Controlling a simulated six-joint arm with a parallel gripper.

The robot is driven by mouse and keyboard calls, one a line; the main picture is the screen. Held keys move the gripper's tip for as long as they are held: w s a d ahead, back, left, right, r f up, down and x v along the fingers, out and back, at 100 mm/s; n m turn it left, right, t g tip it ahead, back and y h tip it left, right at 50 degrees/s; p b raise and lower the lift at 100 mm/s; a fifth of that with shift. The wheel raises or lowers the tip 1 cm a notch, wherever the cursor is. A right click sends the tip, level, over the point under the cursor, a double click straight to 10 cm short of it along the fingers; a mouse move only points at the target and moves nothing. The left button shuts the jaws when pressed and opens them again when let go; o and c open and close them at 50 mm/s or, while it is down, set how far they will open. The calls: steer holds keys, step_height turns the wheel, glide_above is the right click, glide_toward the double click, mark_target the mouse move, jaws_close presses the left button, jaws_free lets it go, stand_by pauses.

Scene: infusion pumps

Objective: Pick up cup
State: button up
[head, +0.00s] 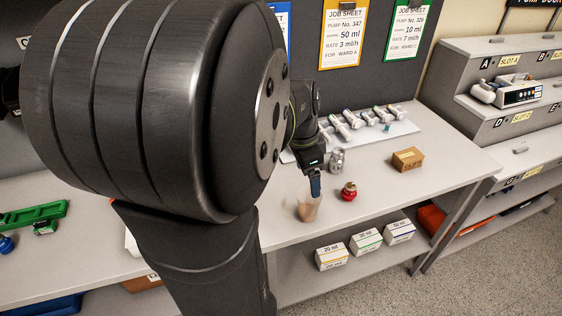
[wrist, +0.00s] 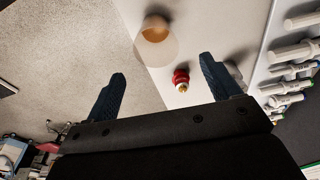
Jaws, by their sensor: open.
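The cup (head: 308,210) is a small translucent brownish cup near the front edge of the bench. It looks blurred in the head view. In the wrist view the cup (wrist: 155,42) is pale and see-through with an orange-brown middle, lying beyond the fingertips and roughly centred between their lines. My gripper (head: 315,186) points down, with its blue fingers just above or beside the cup; contact cannot be told. In the wrist view my gripper (wrist: 163,70) has its two blue fingers wide apart, with nothing held between them.
A red round object (head: 349,191) stands just right of the cup. A metallic can (head: 337,159) and a cardboard box (head: 408,159) are farther back. A white tray (head: 405,129) holds several syringe-like items. Labelled boxes (head: 366,241) sit on the shelf below. The bench right of the red object is clear.

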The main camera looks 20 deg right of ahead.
glide_above(310, 200)
steer(key=s+a, duration=0.2)
step_height(310, 200, down, 4)
steer(key=shift+d+f, duration=0.25)
steer(key=shift+f, duration=1.25)
steer(key=shift+d+f, duration=0.2)
steer(key=shift+f, duration=1.25)
steer(key=c, duration=1.1)
steer(key=shift+o, duration=0.2)
steer(key=shift+r, duration=0.1)
